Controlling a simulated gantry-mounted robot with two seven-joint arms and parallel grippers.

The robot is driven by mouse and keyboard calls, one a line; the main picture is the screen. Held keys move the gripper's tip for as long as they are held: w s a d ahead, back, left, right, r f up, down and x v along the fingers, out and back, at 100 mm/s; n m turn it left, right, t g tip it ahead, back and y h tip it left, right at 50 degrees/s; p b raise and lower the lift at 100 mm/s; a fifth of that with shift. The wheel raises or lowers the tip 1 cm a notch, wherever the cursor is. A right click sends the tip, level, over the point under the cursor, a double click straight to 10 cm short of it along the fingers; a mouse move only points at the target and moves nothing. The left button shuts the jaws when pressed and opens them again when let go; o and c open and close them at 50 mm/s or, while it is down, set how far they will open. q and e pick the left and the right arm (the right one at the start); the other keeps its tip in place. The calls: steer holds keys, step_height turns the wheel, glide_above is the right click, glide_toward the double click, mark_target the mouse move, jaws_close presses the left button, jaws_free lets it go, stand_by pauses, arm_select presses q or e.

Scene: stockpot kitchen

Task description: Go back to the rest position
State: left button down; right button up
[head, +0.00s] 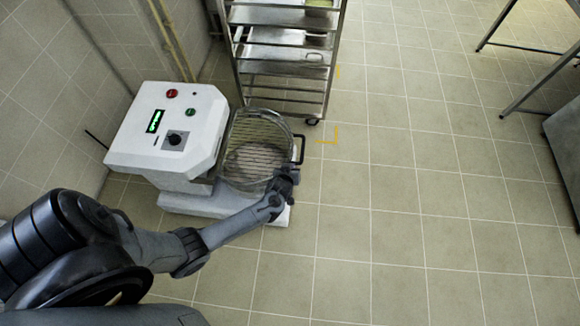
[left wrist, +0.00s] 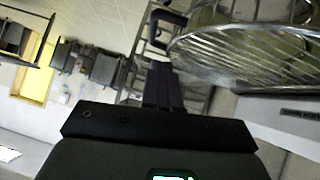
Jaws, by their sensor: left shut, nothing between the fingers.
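My left arm comes in from the lower left, and its gripper (head: 288,176) is beside the front of the mixer's round wire guard (head: 262,140). In the left wrist view the two dark fingers (left wrist: 163,86) are together with nothing between them. The guard (left wrist: 245,48) and its dark handle (left wrist: 165,22) show just beyond the fingertips. I cannot tell whether the fingers touch the guard. My right gripper is in neither view.
The white mixer (head: 170,130) with its control panel stands against the tiled wall. A metal rack (head: 284,72) with trays is behind it. A yellow floor mark (head: 329,138) lies nearby. Metal tables (head: 535,88) stand at the right. The middle floor is clear.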

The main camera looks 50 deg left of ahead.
arm_select(q)
steer(key=s+d, duration=0.3)
steer(key=s, duration=0.8)
steer(key=s+d+r+m+g+h, duration=0.2)
steer(key=s+d+r+m, duration=0.2)
steer(key=r, duration=0.4)
steer(key=s+d+r+m+g+h, duration=0.1)
steer(key=s+d+r+m+h, duration=0.2)
steer(key=r, duration=0.6)
steer(key=s+d+r+m+g, duration=0.2)
steer(key=s+d+r+m, duration=0.25)
steer(key=r, duration=0.35)
step_height(320, 180, up, 28)
steer(key=p, duration=2.8)
steer(key=shift+w+d, duration=0.2)
steer(key=shift+d, duration=0.1)
steer(key=shift+n, duration=0.25)
